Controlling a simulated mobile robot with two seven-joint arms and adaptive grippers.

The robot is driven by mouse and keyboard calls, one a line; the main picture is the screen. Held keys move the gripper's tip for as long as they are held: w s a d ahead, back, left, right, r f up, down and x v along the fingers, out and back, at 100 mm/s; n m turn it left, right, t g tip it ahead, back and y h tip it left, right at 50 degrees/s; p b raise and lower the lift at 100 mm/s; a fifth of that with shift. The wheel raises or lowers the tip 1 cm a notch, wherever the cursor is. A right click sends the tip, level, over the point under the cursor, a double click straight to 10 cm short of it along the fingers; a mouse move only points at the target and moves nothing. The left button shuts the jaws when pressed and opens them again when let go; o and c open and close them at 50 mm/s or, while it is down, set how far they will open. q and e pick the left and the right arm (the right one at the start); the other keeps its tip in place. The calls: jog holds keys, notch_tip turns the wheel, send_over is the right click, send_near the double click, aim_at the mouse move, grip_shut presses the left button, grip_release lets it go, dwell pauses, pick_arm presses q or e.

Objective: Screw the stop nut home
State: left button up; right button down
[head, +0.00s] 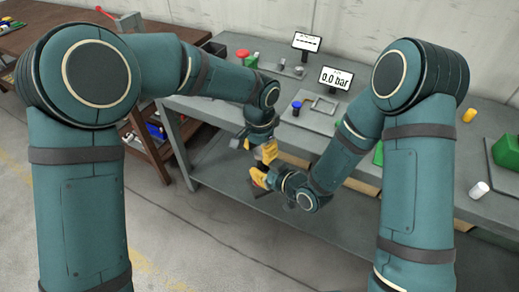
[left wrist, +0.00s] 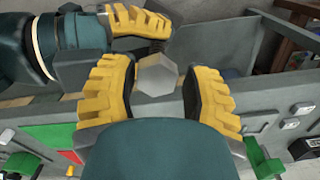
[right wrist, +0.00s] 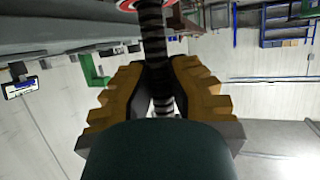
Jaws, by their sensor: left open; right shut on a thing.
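In the left wrist view, the grey hexagonal stop nut (left wrist: 157,77) sits between the yellow fingers of my left gripper (left wrist: 158,88), with a gap on both sides. My left gripper is open; in the head view it (head: 267,151) is in front of the bench, just above my right gripper (head: 260,178). In the right wrist view, my right gripper (right wrist: 159,80) is shut on a dark threaded rod (right wrist: 152,38). A yellow finger of the right gripper also shows behind the nut in the left wrist view (left wrist: 138,22). How far the nut sits on the rod is hidden.
The grey workbench (head: 385,163) runs behind both grippers. On it are a display reading 0.0 bar (head: 335,79), a blue-topped part (head: 296,107), a green block (head: 507,152) and a white cylinder (head: 479,190). A wooden table (head: 40,36) stands at left; the floor in front is clear.

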pick_arm(q)
jog(key=shift+s+d, duration=0.2)
jog(key=shift+d, duration=0.05)
pick_arm(e)
jog(key=shift+w+r, duration=0.15)
pick_arm(q)
notch_tip(320, 180, up, 12)
jog(key=shift+w+a, duration=0.2)
jog(key=shift+f, duration=0.1)
dwell(0.4)
jog(key=s+a+f+n+g+h, duration=0.1)
jog(key=s+a+f+n, duration=0.1)
jog(key=s+f, duration=0.35)
jog(key=s+a+f+n+h, duration=0.1)
jog(key=s+f+h, duration=0.1)
jog(key=f, duration=0.7)
jog(key=s+a+f+n+g+h, duration=0.1)
jog(key=s+a+f+n, duration=0.1)
jog(key=s+f, duration=0.35)
jog(key=s+a+f+n+t, duration=0.2)
jog(key=a+f+n+t, duration=0.2)
jog(key=a+f+n, duration=0.3)
notch_tip(320, 180, down, 6)
jog(key=shift+s+a+r, duration=0.2)
jog(key=shift+s+a, duration=0.15)
jog(key=shift+a, duration=0.6)
